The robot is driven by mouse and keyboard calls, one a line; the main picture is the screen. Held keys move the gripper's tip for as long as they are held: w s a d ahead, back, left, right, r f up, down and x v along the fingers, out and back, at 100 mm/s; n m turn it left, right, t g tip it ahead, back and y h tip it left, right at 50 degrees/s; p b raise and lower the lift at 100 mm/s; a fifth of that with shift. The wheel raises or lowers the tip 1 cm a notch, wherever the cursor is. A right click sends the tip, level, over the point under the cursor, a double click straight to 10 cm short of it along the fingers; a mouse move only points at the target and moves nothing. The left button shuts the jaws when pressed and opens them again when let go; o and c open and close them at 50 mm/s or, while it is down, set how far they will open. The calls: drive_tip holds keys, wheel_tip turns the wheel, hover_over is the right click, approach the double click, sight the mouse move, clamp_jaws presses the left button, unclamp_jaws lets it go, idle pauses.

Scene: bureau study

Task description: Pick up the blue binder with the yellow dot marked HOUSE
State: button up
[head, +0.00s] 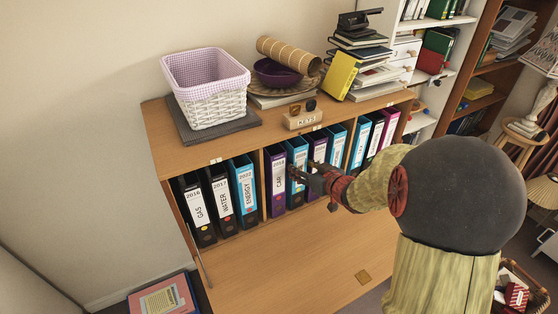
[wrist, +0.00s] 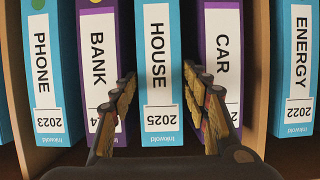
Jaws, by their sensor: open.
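The blue HOUSE binder (wrist: 157,130), with a white label reading HOUSE 2025, stands upright in the middle of the wrist view. Its dot is out of that view. In the head view the binder (head: 296,151) is partly hidden by my gripper (head: 302,173). My gripper, also in the wrist view (wrist: 158,82), is open and empty. Its fingers lie on either side of the HOUSE spine, overlapping the neighbouring spines in the picture. I cannot tell whether they touch any binder.
The purple CAR binder (wrist: 222,45) and purple BANK binder (wrist: 97,50) flank it closely. Blue ENERGY (wrist: 301,60) and PHONE (wrist: 43,70) binders stand farther out. A shelf divider (head: 262,185) is left of CAR. The open wooden flap (head: 290,270) below is mostly clear.

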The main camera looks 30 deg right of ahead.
drive_tip(key=r+b+x, duration=0.1)
drive_tip(key=b+x, duration=0.2)
drive_tip(key=x, duration=0.6)
drive_tip(key=shift+w+r, duration=0.25)
drive_tip(key=shift+w, duration=0.2)
drive_tip(key=shift+c, duration=0.7)
clamp_jaws()
drive_tip(key=shift+a, duration=0.1)
drive_tip(key=shift+r, duration=0.15)
